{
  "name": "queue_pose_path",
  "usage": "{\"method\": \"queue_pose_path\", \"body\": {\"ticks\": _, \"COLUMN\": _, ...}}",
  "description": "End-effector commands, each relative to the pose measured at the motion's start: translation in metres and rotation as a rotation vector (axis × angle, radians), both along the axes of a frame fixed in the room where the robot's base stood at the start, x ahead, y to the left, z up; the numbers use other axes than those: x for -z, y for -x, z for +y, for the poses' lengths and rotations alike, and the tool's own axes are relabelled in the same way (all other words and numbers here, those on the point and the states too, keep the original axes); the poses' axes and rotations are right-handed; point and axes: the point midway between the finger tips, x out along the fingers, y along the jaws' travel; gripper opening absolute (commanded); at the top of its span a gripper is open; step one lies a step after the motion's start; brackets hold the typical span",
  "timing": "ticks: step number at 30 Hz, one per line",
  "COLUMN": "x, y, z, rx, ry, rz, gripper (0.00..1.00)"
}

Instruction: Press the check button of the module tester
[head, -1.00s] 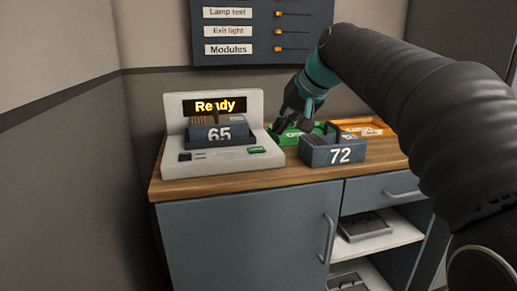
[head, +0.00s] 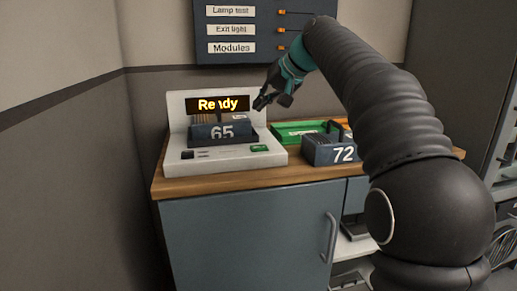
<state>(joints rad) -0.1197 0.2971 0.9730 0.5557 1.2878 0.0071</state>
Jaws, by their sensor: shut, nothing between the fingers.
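The module tester (head: 219,164) is a pale grey unit on the left of the wooden counter. Its display (head: 217,104) reads "Ready" in yellow. A dark blue module marked 65 (head: 221,132) sits on the tester. A small green button (head: 260,148) is on the right of the tester's front top face; its lettering is too small to read. My gripper (head: 259,103) is shut and empty. In the picture it is at the tester's right edge, above the green button and apart from it.
A dark blue module marked 72 (head: 337,152) stands on the counter (head: 235,181) to the right. A green tray (head: 285,138) lies behind it.

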Motion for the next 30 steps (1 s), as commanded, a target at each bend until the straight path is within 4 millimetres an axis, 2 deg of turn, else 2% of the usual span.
{"method": "queue_pose_path", "body": {"ticks": 21, "x": 0.079, "y": 0.000, "z": 0.000, "rx": 0.001, "ry": 0.001, "rz": -0.001, "gripper": 0.00}}
{"method": "queue_pose_path", "body": {"ticks": 30, "x": 0.085, "y": 0.000, "z": 0.000, "rx": 0.001, "ry": 0.001, "rz": 0.000, "gripper": 0.00}}
